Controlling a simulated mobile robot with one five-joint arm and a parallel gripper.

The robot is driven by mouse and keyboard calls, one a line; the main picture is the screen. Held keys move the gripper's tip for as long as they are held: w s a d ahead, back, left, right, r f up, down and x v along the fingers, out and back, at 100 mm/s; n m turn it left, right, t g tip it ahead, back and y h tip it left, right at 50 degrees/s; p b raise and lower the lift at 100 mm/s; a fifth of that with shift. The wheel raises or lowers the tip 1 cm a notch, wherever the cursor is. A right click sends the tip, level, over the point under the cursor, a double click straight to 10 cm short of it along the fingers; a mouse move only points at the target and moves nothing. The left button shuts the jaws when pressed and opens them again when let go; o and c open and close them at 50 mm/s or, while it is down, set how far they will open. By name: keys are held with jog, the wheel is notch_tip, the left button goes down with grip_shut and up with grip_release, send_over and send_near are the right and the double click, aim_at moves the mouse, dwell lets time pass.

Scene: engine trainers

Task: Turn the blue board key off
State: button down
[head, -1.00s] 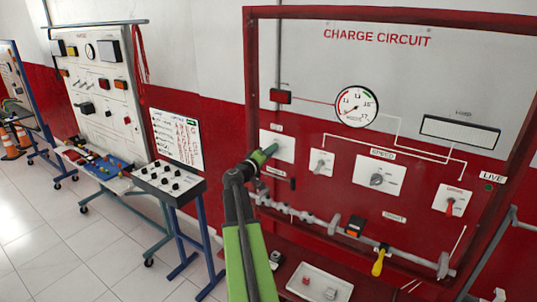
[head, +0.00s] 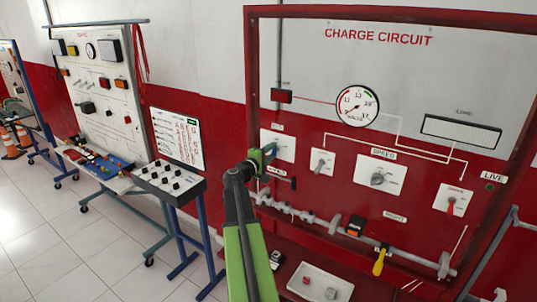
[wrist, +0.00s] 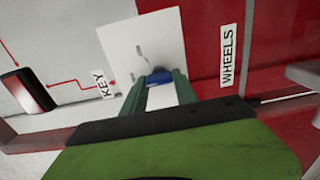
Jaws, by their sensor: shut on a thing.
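The charge circuit board (head: 400,50) stands at the right in the head view, its top grey and its lower part red. At its left is a white key plate (head: 284,142), which also shows in the wrist view (wrist: 150,45) next to a KEY label. A blue key (wrist: 158,77) sticks out from this plate. My gripper (wrist: 158,84) is shut on the key, with one green finger on each side.
Right of my gripper are a toggle plate (head: 322,162), a speed dial (head: 381,176) and a red lever switch (head: 452,200). A pipe (head: 310,217) runs below, with a yellow-handled tool (head: 379,262) near it. A white tray (head: 316,285) sits low. A switch console (head: 170,182) stands left.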

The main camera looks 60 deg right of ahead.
jog(key=shift+d+r, duration=0.2)
jog(key=c, duration=1.3)
grip_release()
jog(key=shift+s, duration=0.1)
jog(key=o, duration=0.3)
jog(key=shift+d+f, duration=0.15)
jog(key=shift+o, duration=0.2)
jog(key=a, duration=1.7)
jog(key=shift+a, duration=0.3)
